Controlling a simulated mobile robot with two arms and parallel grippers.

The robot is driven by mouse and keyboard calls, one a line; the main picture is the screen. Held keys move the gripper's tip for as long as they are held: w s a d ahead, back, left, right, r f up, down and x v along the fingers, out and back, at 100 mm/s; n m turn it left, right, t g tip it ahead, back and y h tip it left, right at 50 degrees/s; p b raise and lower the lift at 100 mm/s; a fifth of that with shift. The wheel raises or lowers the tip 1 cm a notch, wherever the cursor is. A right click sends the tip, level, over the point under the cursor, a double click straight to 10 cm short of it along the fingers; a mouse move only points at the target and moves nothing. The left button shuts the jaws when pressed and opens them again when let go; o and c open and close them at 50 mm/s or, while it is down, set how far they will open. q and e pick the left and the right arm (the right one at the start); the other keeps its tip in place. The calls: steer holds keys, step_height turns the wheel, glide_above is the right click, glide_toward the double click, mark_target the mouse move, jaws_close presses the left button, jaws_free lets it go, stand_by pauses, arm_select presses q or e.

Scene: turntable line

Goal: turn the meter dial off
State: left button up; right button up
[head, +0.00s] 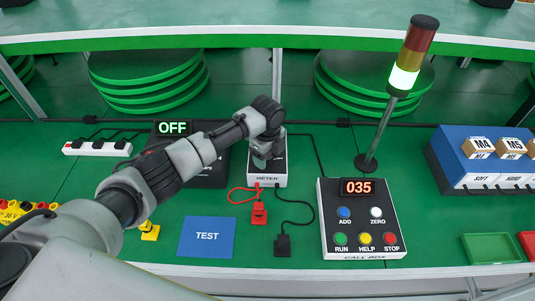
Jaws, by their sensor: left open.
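The meter (266,181) is a small box with a white front labelled METER, on the green bench in the middle of the head view. Its dial is hidden under my left gripper. My left gripper (262,160) points down over the top of the meter; I cannot tell whether it touches the dial. Its jaws are open, though the fingers are hard to make out. A red lead and a black lead run from the meter to a red clip (259,214) and a black clip (282,244). My right gripper is out of view.
A dark box with a display reading OFF (173,128) stands left of the meter, partly behind my arm. The call box (361,218) with coloured buttons reads 035 to the right. A signal tower (405,77) is lit white-green. A blue TEST mat (207,237) lies in front.

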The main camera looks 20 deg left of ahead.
arm_select(q)
steer(key=c, duration=0.9)
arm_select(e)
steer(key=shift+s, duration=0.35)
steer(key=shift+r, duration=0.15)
